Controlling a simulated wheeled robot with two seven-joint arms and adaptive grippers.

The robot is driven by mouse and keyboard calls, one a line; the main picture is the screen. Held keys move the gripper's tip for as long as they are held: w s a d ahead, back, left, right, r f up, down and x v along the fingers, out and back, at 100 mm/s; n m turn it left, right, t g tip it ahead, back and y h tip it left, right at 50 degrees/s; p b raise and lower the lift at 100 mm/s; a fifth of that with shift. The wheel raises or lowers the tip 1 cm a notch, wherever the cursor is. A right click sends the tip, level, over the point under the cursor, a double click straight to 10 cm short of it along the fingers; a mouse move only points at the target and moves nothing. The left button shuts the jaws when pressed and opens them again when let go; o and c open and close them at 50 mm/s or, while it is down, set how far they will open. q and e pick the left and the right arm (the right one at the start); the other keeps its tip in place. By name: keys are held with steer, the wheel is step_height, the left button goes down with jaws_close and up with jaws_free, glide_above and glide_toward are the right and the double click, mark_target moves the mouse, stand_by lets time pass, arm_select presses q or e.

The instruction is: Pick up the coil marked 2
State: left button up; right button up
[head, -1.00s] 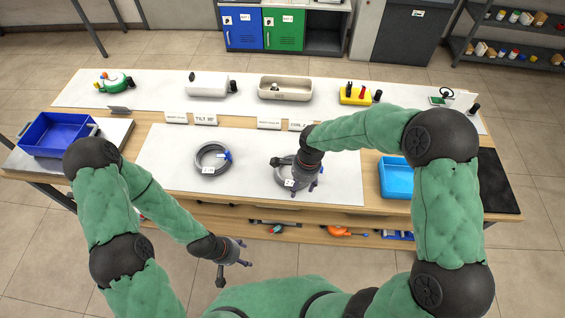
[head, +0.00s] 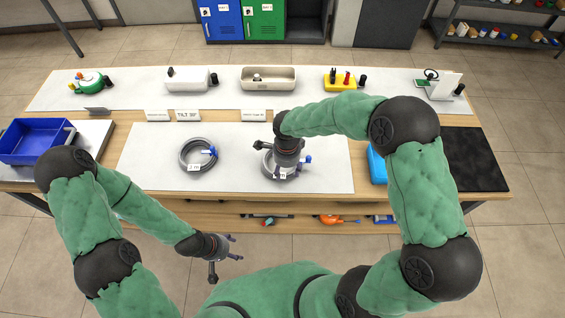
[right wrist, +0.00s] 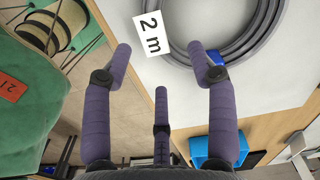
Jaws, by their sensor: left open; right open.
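The coil marked 2 m is a grey hose ring (head: 267,168) on the right part of the white mat, with a blue fitting at its right. Its white tag (right wrist: 151,35) reads "2 m" in the right wrist view, where part of the grey ring (right wrist: 225,45) also shows. My right gripper (head: 284,172) points down over this coil and hides much of it; in the right wrist view its fingers (right wrist: 159,55) are spread, with nothing between them gripped. A second grey coil (head: 183,157) with a tag lies to the left. My left gripper (head: 226,259) is open and empty in front of the table.
A blue tray (head: 376,166) stands right of the mat, partly behind my right arm. A dark blue bin (head: 35,141) is at the far left. A white box, a beige tray (head: 268,86) and a yellow block (head: 340,83) line the back. The mat between the coils is clear.

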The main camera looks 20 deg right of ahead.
mark_target(285, 175)
steer(key=f, duration=0.2)
steer(key=f+b, duration=0.1)
steer(key=f, duration=0.1)
steer(key=shift+a+f, duration=0.2)
steer(key=shift+f, duration=0.05)
jaws_close()
steer(key=shift+r, duration=0.2)
